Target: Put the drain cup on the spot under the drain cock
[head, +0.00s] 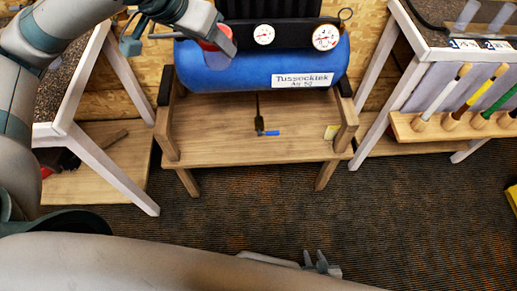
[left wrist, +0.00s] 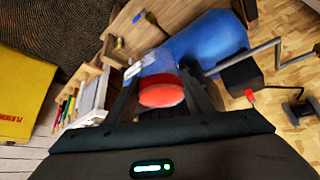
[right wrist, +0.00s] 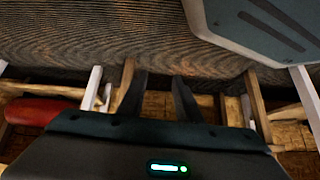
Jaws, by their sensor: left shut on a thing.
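My left gripper (head: 218,36) is shut on a red cup (left wrist: 162,90), held at the left end of the blue tank. In the head view the cup (head: 208,45) is partly hidden by the gripper. The drain cock (head: 268,133), with a blue handle, hangs below the tank over the wooden stand; the cup is up and left of it, well apart. The spot under it cannot be made out. My right gripper (head: 315,259) is low in the head view, open and empty; its fingers stand apart in the right wrist view (right wrist: 158,95).
The blue tank (head: 235,72) with two gauges sits above the wooden stand (head: 225,130). A rack of coloured grips (head: 470,118) is at right; a white-legged table (head: 100,160) is at left. The carpet (head: 400,215) in front is clear.

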